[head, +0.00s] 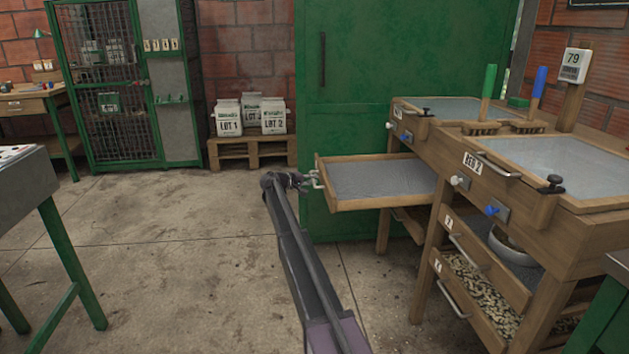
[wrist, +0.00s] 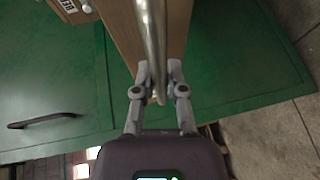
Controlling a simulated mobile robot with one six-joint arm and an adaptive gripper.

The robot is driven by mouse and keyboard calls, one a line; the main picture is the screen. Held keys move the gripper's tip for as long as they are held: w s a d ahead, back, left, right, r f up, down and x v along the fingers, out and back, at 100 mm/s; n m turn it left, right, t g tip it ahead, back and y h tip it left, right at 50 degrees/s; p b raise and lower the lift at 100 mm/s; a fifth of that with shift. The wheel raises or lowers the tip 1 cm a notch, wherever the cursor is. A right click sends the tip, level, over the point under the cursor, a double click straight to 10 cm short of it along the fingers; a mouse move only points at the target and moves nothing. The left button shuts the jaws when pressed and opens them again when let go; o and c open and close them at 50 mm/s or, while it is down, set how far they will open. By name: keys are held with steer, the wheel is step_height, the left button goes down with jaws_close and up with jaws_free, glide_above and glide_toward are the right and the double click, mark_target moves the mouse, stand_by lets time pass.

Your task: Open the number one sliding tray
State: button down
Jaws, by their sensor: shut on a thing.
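A wooden sliding tray (head: 375,181) with a grey mesh bottom sticks far out to the left from under the rear sorting bed. No number on it is readable from here. Its metal handle (head: 316,180) is on the outer left end. My gripper (head: 302,181) is at that handle, with my arm reaching up from the bottom of the head view. In the wrist view the fingers of my gripper (wrist: 159,85) are shut around the end part of the metal handle bar (wrist: 151,35), against the tray's wooden front (wrist: 116,30).
The BED 2 table (head: 530,190) stands at right, with lower trays labelled 3 and 4 (head: 468,290) under it. A green door (head: 350,90) is behind the tray. A pallet with LOT sacks (head: 252,143) stands at the back. The concrete floor left of my arm is clear.

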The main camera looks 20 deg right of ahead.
steer(key=shift+w+d, duration=0.15)
steer(key=shift+d, duration=0.05)
steer(key=c, duration=0.7)
jaws_free()
steer(key=shift+d, duration=0.1)
steer(key=shift+s, duration=0.2)
